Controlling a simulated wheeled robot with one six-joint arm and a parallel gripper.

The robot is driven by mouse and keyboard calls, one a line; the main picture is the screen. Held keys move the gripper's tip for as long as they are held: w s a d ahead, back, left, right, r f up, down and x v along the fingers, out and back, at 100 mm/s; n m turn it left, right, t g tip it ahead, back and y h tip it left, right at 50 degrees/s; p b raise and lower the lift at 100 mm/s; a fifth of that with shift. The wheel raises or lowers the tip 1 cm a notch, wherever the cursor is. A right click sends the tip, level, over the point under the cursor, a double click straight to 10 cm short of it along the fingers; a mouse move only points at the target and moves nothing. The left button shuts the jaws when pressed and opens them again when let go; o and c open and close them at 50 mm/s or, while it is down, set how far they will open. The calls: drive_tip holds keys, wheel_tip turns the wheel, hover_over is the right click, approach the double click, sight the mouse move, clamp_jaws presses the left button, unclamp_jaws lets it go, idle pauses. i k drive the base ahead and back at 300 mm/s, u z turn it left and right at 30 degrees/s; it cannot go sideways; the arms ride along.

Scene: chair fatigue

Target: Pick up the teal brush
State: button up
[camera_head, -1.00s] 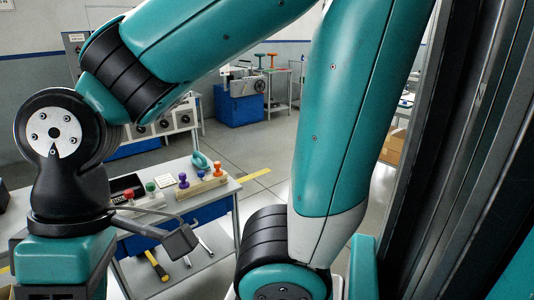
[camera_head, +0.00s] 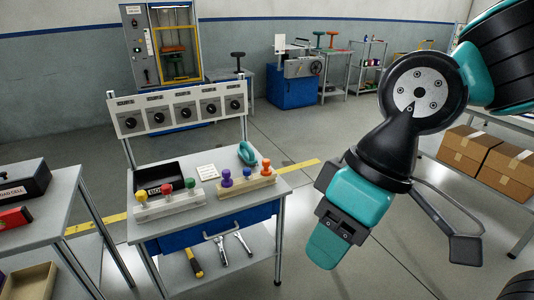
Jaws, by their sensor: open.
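A small teal thing with a curved handle (camera_head: 247,153), which looks like the teal brush, stands at the back right of the grey workbench top (camera_head: 150,228). Its underside is too small to make out. My gripper (camera_head: 327,248) points down to the right of the bench, over the floor in the picture. It is open with nothing seen in it, and it is clearly apart from the teal thing. One teal finger shows and the other is hidden.
Racks of coloured knobs (camera_head: 168,204) and (camera_head: 247,187) stand along the bench's front, with a black tray (camera_head: 158,174) behind. A dial panel (camera_head: 180,108) rises at the bench's back. Another table (camera_head: 48,212) is at left, cardboard boxes (camera_head: 470,150) at right. Floor between is clear.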

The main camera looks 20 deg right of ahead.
sight(246, 152)
drive_tip(key=u, duration=0.5)
drive_tip(key=k, duration=0.65)
drive_tip(key=z, duration=0.1)
drive_tip(key=i, duration=0.55)
drive_tip(key=z, duration=0.95)
drive_tip(key=i, duration=1.5)
drive_tip(key=u, duration=0.9)
drive_tip(key=i, duration=0.35)
drive_tip(key=u, duration=0.4)
